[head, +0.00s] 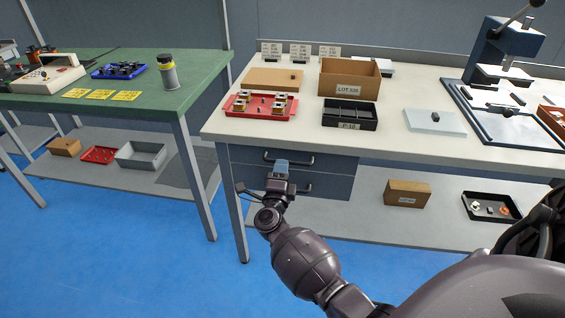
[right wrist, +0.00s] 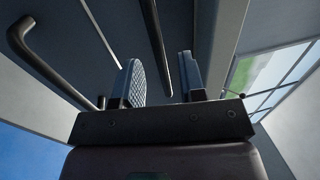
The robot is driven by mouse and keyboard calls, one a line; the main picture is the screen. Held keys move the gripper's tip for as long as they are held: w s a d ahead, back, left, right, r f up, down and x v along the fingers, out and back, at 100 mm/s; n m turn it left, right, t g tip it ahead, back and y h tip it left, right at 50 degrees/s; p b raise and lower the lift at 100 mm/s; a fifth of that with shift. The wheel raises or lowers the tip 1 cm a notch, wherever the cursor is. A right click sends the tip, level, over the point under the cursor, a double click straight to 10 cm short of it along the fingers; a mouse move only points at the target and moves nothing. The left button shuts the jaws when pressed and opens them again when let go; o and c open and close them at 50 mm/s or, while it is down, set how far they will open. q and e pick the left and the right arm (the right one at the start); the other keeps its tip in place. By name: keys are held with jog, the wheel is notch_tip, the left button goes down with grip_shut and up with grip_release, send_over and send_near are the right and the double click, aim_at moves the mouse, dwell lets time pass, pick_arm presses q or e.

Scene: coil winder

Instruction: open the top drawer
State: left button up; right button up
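The top drawer (head: 337,165) is the upper of two blue-grey drawers under the left end of the white bench. It looks shut, flush with the lower drawer (head: 340,187). Its dark bar handle (head: 303,161) is partly hidden behind my right gripper (head: 281,167). In the right wrist view, my right gripper (right wrist: 162,82) has its two fingers apart. The top handle (right wrist: 154,40) runs up the picture in line with the gap between them; I cannot tell whether they touch it. The lower handle (right wrist: 40,65) is left of the fingers. My left gripper is out of view.
The white bench (head: 395,145) carries a red tray (head: 238,111), a black bin and a cardboard box (head: 349,90). A bench leg (head: 232,205) stands left of my right gripper. A green table (head: 200,75) is at left. The blue floor before the drawers is clear.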

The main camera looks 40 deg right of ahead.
jog(key=shift+x, duration=1.85)
grip_shut()
